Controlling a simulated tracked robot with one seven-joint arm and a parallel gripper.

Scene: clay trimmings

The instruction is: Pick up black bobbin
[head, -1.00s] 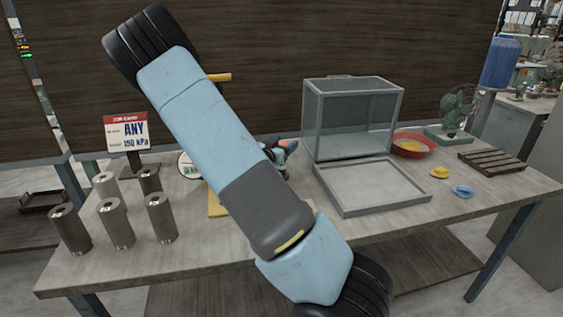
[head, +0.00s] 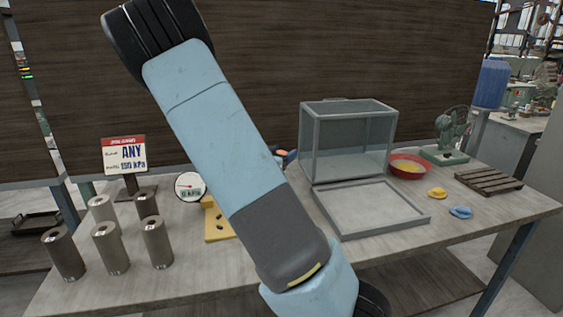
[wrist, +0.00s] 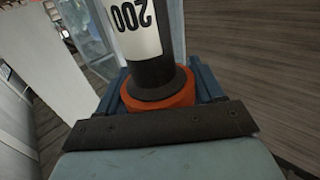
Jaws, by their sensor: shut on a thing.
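In the wrist view a black bobbin (wrist: 152,76) with a white label marked 200 and an orange flange (wrist: 160,94) stands between the blue-grey jaws of my gripper (wrist: 160,100). The gripper is shut on it at the orange flange. The bobbin's far end runs out of the picture. In the head view my arm hides most of the gripper; only a small orange and dark part (head: 284,154) shows at its right edge, near the back of the table. I cannot tell there whether the bobbin is clear of the table.
Several grey metal cylinders (head: 108,250) stand at the table's left, before a sign (head: 124,155). A gauge (head: 189,187) and yellow holed block (head: 217,222) are beside my arm. Right are a clear box (head: 348,140), flat tray (head: 372,208), red bowl (head: 409,166), fan (head: 447,142) and slatted rack (head: 488,181).

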